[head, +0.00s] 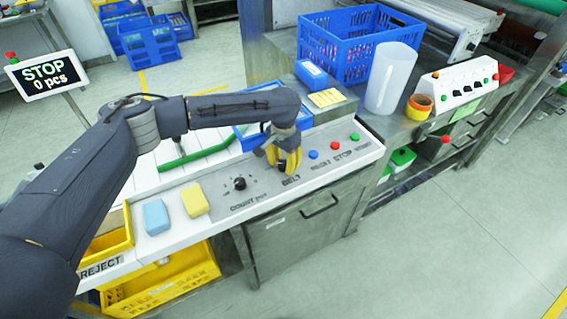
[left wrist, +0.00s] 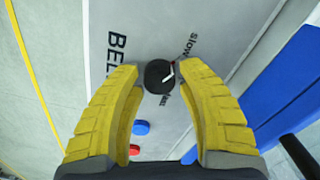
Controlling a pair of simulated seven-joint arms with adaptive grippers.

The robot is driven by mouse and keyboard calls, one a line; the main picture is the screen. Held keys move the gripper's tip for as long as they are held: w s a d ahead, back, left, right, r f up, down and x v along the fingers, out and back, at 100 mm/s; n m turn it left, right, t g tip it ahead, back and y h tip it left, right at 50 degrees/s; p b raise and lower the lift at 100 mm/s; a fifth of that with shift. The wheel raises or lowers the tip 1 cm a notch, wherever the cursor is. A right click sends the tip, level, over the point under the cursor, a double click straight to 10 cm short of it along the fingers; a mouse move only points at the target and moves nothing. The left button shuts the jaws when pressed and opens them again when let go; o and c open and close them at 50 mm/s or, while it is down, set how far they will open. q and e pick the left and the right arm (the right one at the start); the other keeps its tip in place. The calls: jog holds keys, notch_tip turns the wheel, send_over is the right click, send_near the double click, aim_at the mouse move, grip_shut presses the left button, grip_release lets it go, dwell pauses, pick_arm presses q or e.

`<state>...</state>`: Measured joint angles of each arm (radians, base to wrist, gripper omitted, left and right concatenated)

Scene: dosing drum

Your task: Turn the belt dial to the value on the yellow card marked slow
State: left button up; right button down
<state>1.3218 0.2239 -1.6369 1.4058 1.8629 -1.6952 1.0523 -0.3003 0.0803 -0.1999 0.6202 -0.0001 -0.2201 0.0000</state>
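The belt dial (left wrist: 158,76) is a small black knob with a white pointer line on the grey panel, beside the words BELT and Slow in the left wrist view. My left gripper (left wrist: 159,72) has its yellow fingers apart, one on each side of the dial, with narrow gaps visible; contact cannot be made out. In the head view the left gripper (head: 288,165) hides the dial above the BELT label (head: 291,181). My right gripper is not in view.
The count dial (head: 240,183) is left of BELT. Blue, red and green buttons (head: 335,145) are to the right. A yellow piece (head: 327,97) lies behind. The screen (head: 44,76) reads STOP, 0 pcs.

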aim_at(283, 163)
pick_arm(q)
jog(key=o, duration=0.3)
notch_tip(283, 163, up, 12)
dwell(0.7)
dwell(0.3)
